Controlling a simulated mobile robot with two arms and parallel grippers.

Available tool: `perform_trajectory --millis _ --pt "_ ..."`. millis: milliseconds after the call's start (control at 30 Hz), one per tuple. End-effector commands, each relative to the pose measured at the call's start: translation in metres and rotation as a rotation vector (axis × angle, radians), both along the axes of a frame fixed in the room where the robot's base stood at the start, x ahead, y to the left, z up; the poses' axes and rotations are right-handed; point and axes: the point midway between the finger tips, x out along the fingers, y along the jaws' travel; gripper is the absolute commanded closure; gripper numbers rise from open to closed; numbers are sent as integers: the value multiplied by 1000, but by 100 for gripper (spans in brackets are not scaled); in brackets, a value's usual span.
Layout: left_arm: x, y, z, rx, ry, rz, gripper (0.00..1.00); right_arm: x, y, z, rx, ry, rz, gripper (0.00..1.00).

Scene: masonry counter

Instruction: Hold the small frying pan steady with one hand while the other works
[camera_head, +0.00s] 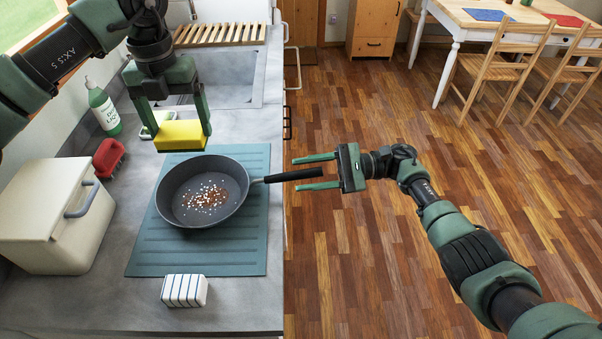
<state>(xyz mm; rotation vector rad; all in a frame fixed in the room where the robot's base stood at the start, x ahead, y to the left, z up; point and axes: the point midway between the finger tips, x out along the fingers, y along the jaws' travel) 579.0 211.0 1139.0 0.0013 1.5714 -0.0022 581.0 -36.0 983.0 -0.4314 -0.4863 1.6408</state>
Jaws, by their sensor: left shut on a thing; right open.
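A small dark frying pan (226,207) sits on a teal ridged mat (140,258) on the grey counter. White and reddish-brown bits (206,196) lie on the pan's floor. Its black handle (294,175) points right, over the counter's edge. My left gripper (175,133) is shut on a yellow sponge (180,137) and holds it behind the pan's far rim, apart from it. My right gripper (297,173) is open, fingers pointing left. In the picture the handle lies between its fingers; whether they touch it or are level with it, I cannot tell.
A cream bin (50,205), a red brush (108,157) and a green bottle (102,110) stand left. A striped block (184,290) lies in front of the mat. A sink (235,88) and wooden rack (220,33) are behind. Open wooden floor (360,270) lies right.

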Motion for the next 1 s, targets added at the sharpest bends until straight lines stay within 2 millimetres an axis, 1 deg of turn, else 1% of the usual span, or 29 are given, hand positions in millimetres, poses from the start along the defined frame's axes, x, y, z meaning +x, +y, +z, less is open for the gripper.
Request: perform_trajectory --millis 100,200,467,567,600,633,1000 --pt "0 0 0 0 0 0 47 -1 10 0 1 0 0 55" --pt "0 0 0 0 0 0 47 -2 14 0 1 0 0 55" --pt "0 0 0 0 0 0 47 -2 15 0 1 0 -1 55" --pt "0 0 0 0 0 0 47 -2 15 0 1 0 -1 80" --pt "0 0 0 0 0 0 47 -2 15 0 1 0 -1 91" --pt "0 0 0 0 0 0 47 -2 15 0 1 0 -1 100" --pt "0 0 0 0 0 0 47 -2 14 0 0 0 -1 100"
